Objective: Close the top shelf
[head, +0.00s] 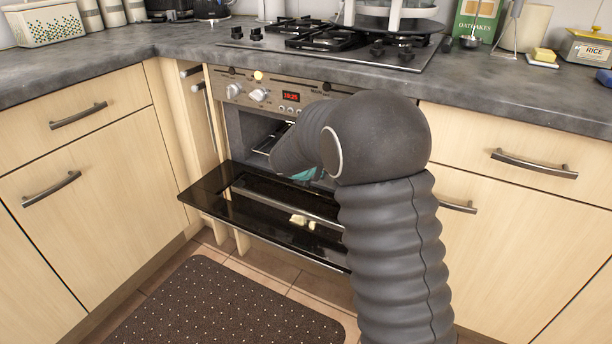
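The oven (233,90) is under the hob, with its dark glass door (212,193) folded down open. A metal rack edge (264,150) shows in the oven opening, beside my dark arm. How far this rack is pulled out is hidden by the arm. A small teal patch shows under the arm at the opening; I cannot tell what it is. My arm covers the right part of the oven and door. My gripper cannot be made out; the arm hides it. The wooden drawers at left (80,100) and right (560,150) look shut.
The grey worktop (130,60) runs above, with a gas hob (340,38), a butter dish (543,58) and a rice tin (588,47). A dark dotted mat (225,305) lies on the tiled floor. A narrow panel left of the oven (186,125) stands slightly out.

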